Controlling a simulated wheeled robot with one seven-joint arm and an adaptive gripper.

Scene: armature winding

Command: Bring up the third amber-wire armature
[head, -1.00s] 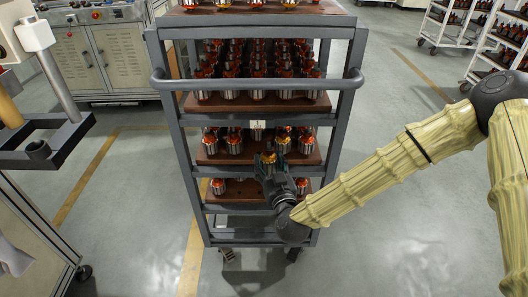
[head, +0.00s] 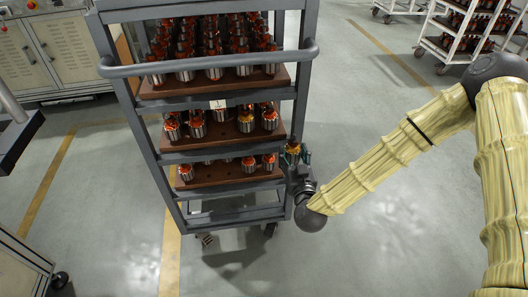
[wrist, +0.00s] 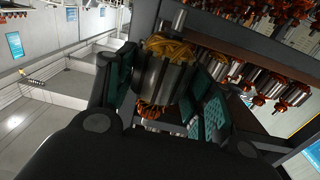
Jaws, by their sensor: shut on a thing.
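My gripper (head: 296,158) is just off the right side of the grey rack, level with its lower shelves. In the wrist view its teal-padded fingers (wrist: 165,85) are closed on both sides of an armature (wrist: 165,72) with a steel core and amber-yellow wire at its upper end. The wire at its lower end looks more orange. In the head view the held armature is small and partly hidden by the fingers. Another armature with yellowish wire (head: 245,121) stands on the rack's middle brown shelf among orange-red ones.
The grey rack (head: 295,110) holds several orange-wound armatures on brown boards (head: 215,178). Open floor (head: 400,235) lies to the right. White racks (head: 445,50) stand at the back right, a cabinet (head: 70,50) at the back left.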

